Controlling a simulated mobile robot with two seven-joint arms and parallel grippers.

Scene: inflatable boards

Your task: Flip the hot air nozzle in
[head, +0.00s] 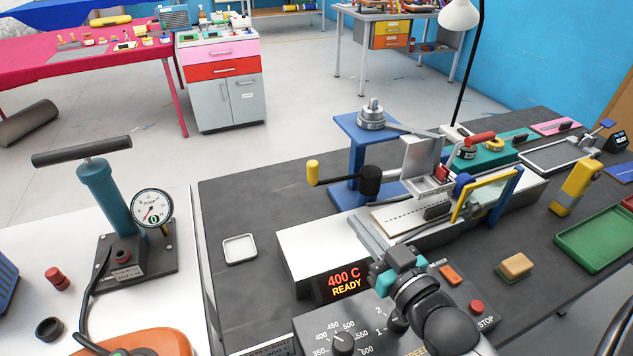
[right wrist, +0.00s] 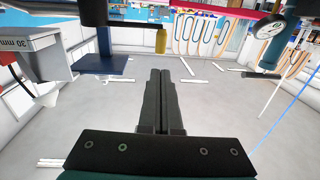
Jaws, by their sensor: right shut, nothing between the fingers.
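The welding machine (head: 300,250) stands on the dark bench and its display reads 400 C READY. A black arm with a yellow grip (head: 313,172) sticks out to the left from a black round body (head: 370,181) beside a silver metal block (head: 420,158). This looks like the hot air nozzle's swing handle, but I cannot make out the nozzle tip. The yellow grip also shows in the right wrist view (right wrist: 161,40), beyond the fingertips. My right gripper (head: 362,228) is shut and empty, in front of the black body and apart from the yellow grip. My left gripper is out of view.
A control panel with a dial (head: 343,343) and red STOP button (head: 477,306) lies at the front. A pump with gauge (head: 152,208) is at left. A green tray (head: 590,240) is at right.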

